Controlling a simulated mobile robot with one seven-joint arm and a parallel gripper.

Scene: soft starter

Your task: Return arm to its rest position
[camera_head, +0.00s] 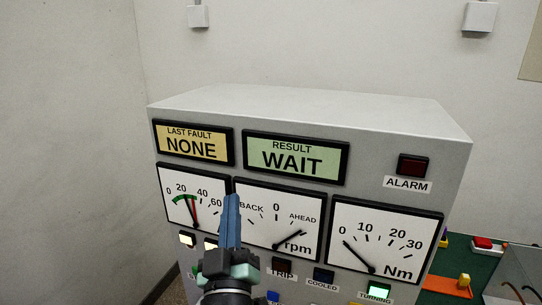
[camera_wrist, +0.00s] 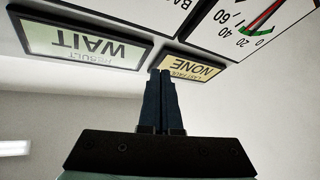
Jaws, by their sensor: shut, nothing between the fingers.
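My gripper (camera_head: 231,203) points up in front of the grey soft starter cabinet (camera_head: 300,108), over the gap between the left gauge (camera_head: 178,195) and the middle gauge (camera_head: 283,218). Its two dark blue fingers are together with nothing between them. In the wrist view my gripper (camera_wrist: 161,75) shows shut, its tips near the yellow NONE panel (camera_wrist: 193,69). The wrist view is upside down. Whether the fingers touch the cabinet cannot be told. My gripper and wrist hide part of the cabinet's lower left front.
A green WAIT panel (camera_head: 296,158) and a dark red alarm lamp (camera_head: 412,166) are on the cabinet. A right gauge reads Nm (camera_head: 383,242). The turning lamp (camera_head: 379,290) glows green. At the right is a green surface (camera_head: 458,257) with small coloured parts.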

